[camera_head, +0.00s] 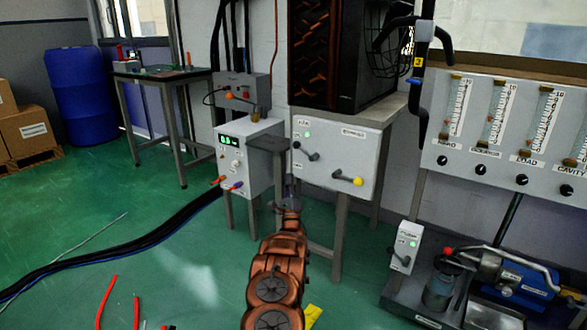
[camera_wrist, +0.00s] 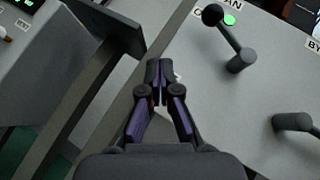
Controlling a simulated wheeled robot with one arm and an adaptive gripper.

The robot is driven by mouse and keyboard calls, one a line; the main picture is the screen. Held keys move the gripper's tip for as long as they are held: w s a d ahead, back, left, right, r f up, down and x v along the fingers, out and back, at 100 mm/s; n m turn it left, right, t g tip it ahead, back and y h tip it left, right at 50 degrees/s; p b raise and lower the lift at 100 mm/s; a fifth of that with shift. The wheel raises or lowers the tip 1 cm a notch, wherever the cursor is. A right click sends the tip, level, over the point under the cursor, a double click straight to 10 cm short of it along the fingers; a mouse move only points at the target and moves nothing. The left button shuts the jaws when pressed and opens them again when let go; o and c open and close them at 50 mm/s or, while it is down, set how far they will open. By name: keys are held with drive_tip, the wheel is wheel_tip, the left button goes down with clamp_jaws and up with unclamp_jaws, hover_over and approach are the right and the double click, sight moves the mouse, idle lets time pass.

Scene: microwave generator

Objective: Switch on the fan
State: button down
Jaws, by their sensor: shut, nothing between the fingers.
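The fan switch is a dark lever (camera_head: 306,151) on the left of a light grey panel (camera_head: 335,140), under a "FAN" label (camera_head: 312,129) and a lit green lamp (camera_head: 307,134). In the wrist view the lever (camera_wrist: 229,40) slants from its pivot up and left, its round knob near a partly hidden label beside the green lamp (camera_wrist: 229,20). My gripper (camera_head: 290,182) is in front of and below the panel's left side. In the wrist view its fingertips (camera_wrist: 160,68) are together and empty, left of and below the lever, apart from it.
A second lever with a yellow knob (camera_head: 358,181) is on the same panel, to the right. A grey box with a green display (camera_head: 236,142) and a dark flat plate (camera_head: 267,144) stand close on the left. A black unit with a wire guard (camera_head: 385,40) sits above.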

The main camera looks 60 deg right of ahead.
drive_tip(key=shift+a+f+p, duration=0.2)
drive_tip(key=shift+a+f, duration=0.35)
drive_tip(key=shift+f, duration=0.25)
drive_tip(key=shift+a+f+p, duration=0.2)
drive_tip(key=shift+a+f, duration=0.35)
drive_tip(key=shift+f, duration=0.25)
